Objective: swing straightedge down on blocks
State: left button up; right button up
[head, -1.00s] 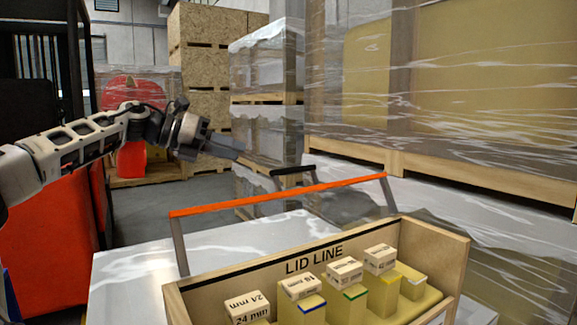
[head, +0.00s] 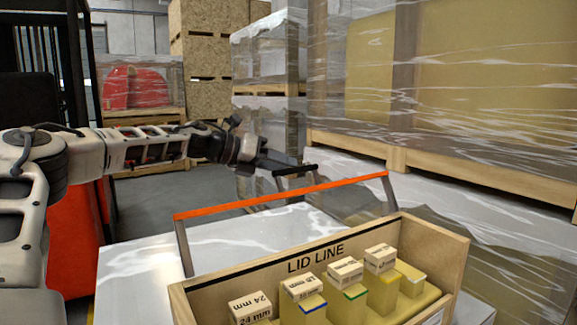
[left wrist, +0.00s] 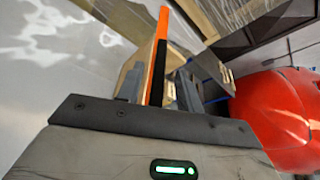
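The straightedge (head: 285,196) is an orange bar on two grey side arms, raised above the back of a wooden box (head: 215,283) marked "LID LINE". A black handle (head: 297,170) stands out behind the bar. My left gripper (head: 290,166) is beside the handle; contact is unclear. In the left wrist view, the gripper's fingers (left wrist: 160,90) look apart, with the orange bar (left wrist: 158,60) showing between them. In the box, pale blocks (head: 250,305), (head: 300,287), (head: 345,270), (head: 381,257) with mm labels sit on yellow pieces. My right gripper is out of view.
The box stands on a white, film-wrapped surface (head: 130,270). Wrapped pallet loads (head: 450,80) stand close behind and to the right. A red object (head: 135,88) and stacked wooden crates (head: 205,40) are farther back. Grey floor is open behind the surface.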

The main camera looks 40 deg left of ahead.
pick_arm(q)
jog(key=shift+x, duration=1.05)
grip_shut()
